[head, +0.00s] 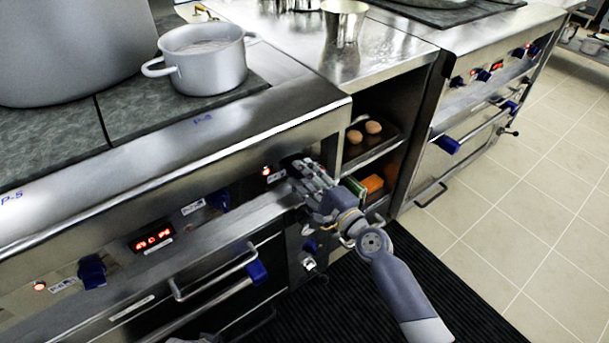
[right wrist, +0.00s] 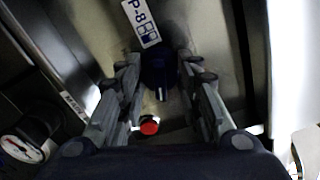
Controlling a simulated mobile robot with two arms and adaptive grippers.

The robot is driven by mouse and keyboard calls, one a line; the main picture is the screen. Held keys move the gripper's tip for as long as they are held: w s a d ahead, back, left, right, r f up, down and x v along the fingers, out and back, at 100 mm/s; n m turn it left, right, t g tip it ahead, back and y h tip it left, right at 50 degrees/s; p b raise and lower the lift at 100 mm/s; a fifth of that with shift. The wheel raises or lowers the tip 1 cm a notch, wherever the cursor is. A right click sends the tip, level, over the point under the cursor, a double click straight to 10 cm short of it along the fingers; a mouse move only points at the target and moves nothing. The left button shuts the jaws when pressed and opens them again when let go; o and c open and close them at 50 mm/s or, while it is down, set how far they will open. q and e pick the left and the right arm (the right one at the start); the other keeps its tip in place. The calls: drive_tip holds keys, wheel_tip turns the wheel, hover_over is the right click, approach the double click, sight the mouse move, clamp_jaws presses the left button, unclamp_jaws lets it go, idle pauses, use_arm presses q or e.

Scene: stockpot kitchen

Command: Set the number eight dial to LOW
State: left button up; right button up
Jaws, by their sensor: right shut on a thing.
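The number eight dial (right wrist: 160,70) is a dark blue knob with a pale pointer line, on the metal panel beside the P-8 label (right wrist: 140,22). In the right wrist view it sits between the two fingers of my right gripper (right wrist: 160,85). My right gripper is shut on the dial. In the head view the right gripper (head: 302,171) is at the right end of the stove's front panel and mostly hides the dial. The LOW mark cannot be read.
A lit red lamp (head: 266,171) is left of the gripper. Other blue dials (head: 219,200) and a red display (head: 152,240) line the panel. Below are a blue-ended oven handle (head: 257,272) and open shelves with eggs (head: 373,127). A pot (head: 205,72) stands on top. Tiled floor (head: 520,210) is clear at right.

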idle(0.4)
drive_tip(key=o, duration=1.1)
drive_tip(key=v, duration=1.2)
